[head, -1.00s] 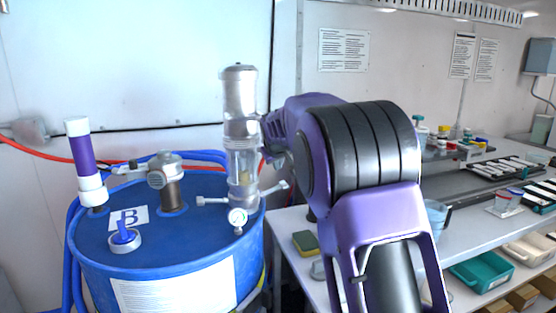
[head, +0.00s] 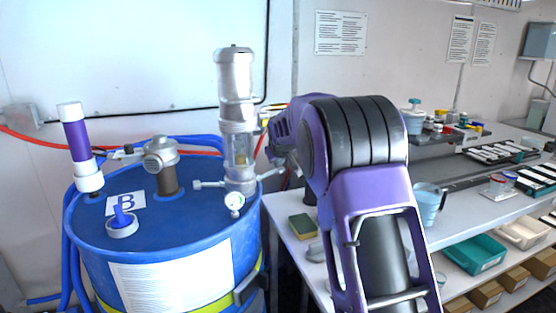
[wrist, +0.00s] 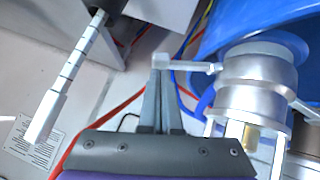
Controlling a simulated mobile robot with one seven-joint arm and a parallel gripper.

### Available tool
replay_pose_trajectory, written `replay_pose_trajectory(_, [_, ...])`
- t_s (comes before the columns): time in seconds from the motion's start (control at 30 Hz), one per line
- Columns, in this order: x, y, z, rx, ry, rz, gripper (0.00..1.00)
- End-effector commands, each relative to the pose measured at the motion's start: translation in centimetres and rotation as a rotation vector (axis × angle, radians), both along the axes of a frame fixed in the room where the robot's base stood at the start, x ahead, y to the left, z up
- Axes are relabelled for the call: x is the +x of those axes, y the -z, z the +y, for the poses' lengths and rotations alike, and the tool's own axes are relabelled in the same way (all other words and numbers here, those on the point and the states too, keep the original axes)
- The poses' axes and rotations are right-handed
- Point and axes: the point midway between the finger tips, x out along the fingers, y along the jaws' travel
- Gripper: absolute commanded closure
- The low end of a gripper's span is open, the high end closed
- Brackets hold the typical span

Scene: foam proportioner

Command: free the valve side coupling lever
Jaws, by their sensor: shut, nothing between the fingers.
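A clear and silver coupling column (head: 237,120) stands upright on the blue drum (head: 180,225). In the head view, one lever (head: 207,184) sticks out from its lower collar to the left and another lever (head: 270,173) to the right, near my arm. The wrist view shows the silver collar (wrist: 258,80) with a lever (wrist: 190,66) reaching left and another lever (wrist: 305,112) at right. My gripper (wrist: 160,62) is shut and empty, its fingertips at the square end of the left-reaching lever. I cannot tell whether they touch. In the head view my arm hides the fingers.
A grey valve (head: 160,154) and a purple and white cylinder (head: 79,145) stand on the drum's left. A bench (head: 300,210) with a sponge (head: 302,226) and a blue jug (head: 428,203) lies right of the drum. Red and blue hoses run behind.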

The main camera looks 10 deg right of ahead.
Motion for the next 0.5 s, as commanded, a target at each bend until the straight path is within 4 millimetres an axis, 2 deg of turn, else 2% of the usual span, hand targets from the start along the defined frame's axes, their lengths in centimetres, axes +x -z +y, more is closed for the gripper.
replay_pose_trajectory(0.23, [0.1,1.1,-0.8,0.056,0.003,0.010,1.00])
replay_pose_trajectory(0.5, [0.1,1.0,-0.8,0.054,0.001,0.010,1.00])
